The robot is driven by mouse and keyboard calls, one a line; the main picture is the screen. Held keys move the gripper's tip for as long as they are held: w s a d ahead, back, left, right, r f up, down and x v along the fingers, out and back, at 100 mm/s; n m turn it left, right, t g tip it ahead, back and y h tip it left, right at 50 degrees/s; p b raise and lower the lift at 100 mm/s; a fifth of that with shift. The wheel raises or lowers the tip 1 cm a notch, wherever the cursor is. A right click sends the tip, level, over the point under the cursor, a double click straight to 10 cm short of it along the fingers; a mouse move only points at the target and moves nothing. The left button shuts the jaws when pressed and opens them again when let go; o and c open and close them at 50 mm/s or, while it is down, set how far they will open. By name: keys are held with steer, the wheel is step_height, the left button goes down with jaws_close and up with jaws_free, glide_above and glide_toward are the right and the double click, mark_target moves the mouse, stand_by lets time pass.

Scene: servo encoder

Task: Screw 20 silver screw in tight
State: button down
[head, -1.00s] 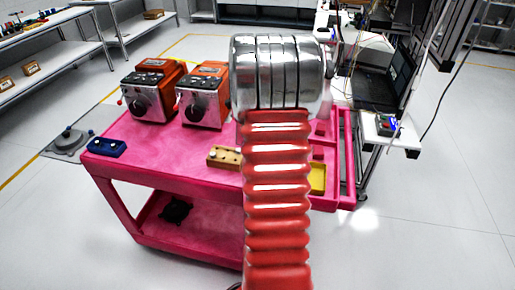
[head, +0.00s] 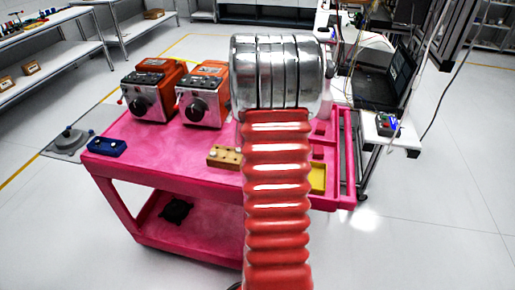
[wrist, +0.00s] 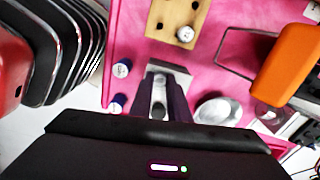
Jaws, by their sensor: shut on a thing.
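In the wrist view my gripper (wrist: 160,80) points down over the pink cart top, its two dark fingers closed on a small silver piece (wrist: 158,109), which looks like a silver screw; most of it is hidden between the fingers. Just past the fingertips lies a grey metal plate (wrist: 178,73); I cannot tell whether the piece touches it. A wooden block with holes (wrist: 165,18) lies farther off, with a silver screw head (wrist: 185,34) in it. In the head view this block (head: 224,157) is on the cart, partly behind my arm, which hides my gripper.
The pink cart (head: 150,152) carries two orange and silver machines (head: 150,95) (head: 203,97), a blue block (head: 107,147) and a yellow tray (head: 318,179). In the wrist view an orange part (wrist: 287,62) and a round silver part (wrist: 218,110) are close on the right.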

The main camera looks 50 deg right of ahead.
steer(key=m, duration=0.3)
steer(key=shift+d, duration=0.1)
steer(key=c, duration=1.6)
jaws_free()
steer(key=shift+r, duration=0.15)
steer(key=shift+c, duration=0.4)
steer(key=shift+r, duration=1.1)
steer(key=shift+r, duration=2.55)
